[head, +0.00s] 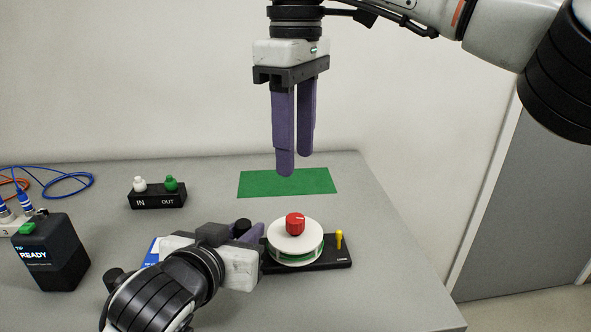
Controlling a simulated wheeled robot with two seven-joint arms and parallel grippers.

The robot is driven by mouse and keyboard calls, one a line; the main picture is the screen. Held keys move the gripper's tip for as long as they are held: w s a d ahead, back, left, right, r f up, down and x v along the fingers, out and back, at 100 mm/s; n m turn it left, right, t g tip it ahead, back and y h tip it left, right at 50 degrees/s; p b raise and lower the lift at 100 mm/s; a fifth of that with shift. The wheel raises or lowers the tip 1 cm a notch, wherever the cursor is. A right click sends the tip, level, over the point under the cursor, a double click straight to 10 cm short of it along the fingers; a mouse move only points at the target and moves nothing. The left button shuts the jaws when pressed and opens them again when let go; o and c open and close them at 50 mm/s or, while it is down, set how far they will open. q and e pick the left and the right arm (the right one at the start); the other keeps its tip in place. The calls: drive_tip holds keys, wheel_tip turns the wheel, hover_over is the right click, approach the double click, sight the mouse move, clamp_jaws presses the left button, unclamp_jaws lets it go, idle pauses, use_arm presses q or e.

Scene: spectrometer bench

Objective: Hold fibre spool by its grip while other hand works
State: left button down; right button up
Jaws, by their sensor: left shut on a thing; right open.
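The fibre spool (313,246) is a white disc with green winding beneath and a red knob (295,223) on top, seated on a black base (338,262). A small yellow peg (339,239) stands at the base's right end. My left gripper (250,234) reaches in from the lower left, low at the spool's left side. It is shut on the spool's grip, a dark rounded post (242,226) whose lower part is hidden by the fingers. My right gripper (296,164) hangs fingers down above the bench, behind and above the spool, open and empty.
A green mat (287,182) lies bare behind the spool. A black IN/OUT block (157,201) with white and green caps stands to the left. A dark box reading READY (52,257) and coiled cables (62,182) are at far left. The bench's right edge is near the spool.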

drive_tip(key=shift+r, duration=0.4)
